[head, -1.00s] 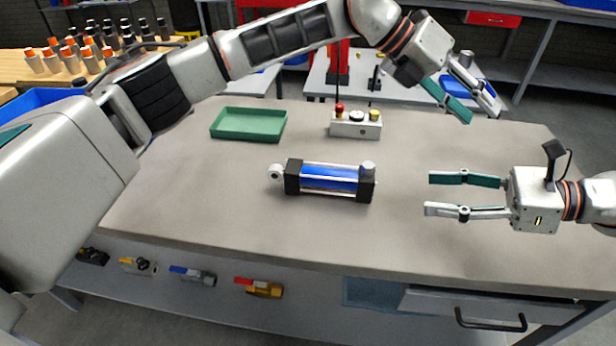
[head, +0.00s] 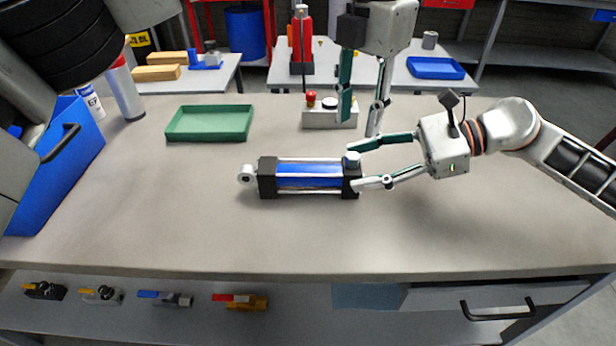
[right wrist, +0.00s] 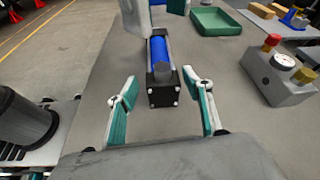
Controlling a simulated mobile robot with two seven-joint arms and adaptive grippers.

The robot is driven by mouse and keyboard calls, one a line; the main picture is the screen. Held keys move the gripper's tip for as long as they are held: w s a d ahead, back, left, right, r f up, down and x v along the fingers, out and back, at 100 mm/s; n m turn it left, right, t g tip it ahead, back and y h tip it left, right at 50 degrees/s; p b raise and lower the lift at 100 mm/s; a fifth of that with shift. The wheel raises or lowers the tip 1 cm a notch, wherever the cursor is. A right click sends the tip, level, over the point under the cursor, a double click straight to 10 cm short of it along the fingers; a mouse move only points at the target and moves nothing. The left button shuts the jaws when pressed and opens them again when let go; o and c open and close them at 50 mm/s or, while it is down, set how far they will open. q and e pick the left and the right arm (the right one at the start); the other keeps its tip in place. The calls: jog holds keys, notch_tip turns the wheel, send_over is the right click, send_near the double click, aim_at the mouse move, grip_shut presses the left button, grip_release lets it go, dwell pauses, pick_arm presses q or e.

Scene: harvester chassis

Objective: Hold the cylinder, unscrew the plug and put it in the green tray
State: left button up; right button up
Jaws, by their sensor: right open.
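The blue cylinder (head: 308,180) with black end blocks lies on its side on the workbench. Its grey plug (head: 352,159) stands on top of the right end block. It also shows in the right wrist view (right wrist: 163,72). My right gripper (head: 354,167) is open, its fingertips at the cylinder's right end; in the right wrist view the fingers spread to either side of the end block. Contact cannot be told. My left gripper (head: 359,124) points down, open and empty, above and behind the cylinder's right end. The green tray (head: 210,136) sits empty at the back left.
A control box (head: 325,118) with a red knob and a gauge stands behind the cylinder, partly hidden by my left gripper. A blue bin (head: 62,165) is at the left edge. The bench front is clear. Several valves lie on the shelf below.

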aim_at(324, 174)
jog(key=x, duration=0.8)
